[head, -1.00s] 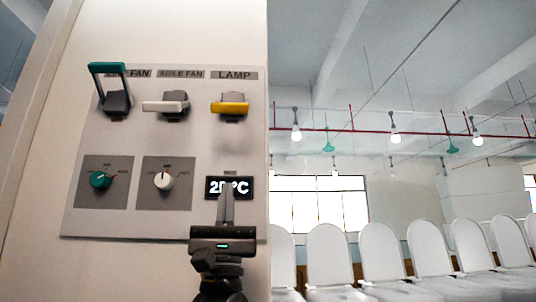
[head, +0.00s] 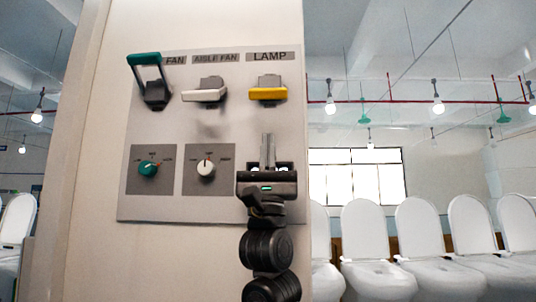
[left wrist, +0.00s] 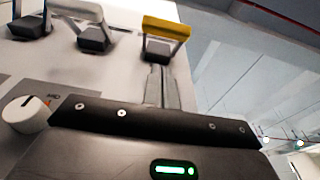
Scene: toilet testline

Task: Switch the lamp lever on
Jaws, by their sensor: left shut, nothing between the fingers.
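The lamp lever (head: 268,94) has a yellow handle and sits under the LAMP label at the upper right of the grey control panel (head: 220,120). It also shows at the top of the left wrist view (left wrist: 166,28), with the yellow bar facing me. My left gripper (head: 268,137) is shut and empty, with its fingers pointing up, below the lamp lever and apart from it in the head view. In the left wrist view the fingers (left wrist: 160,72) reach up close under the lever; whether they touch it is unclear. My right gripper is not in view.
Left of the lamp lever are the white aisle fan lever (head: 206,95) and the raised green fan lever (head: 146,60). Below them are a green knob (head: 148,168) and a white knob (head: 206,168). Toilets (head: 365,235) stand in rows behind.

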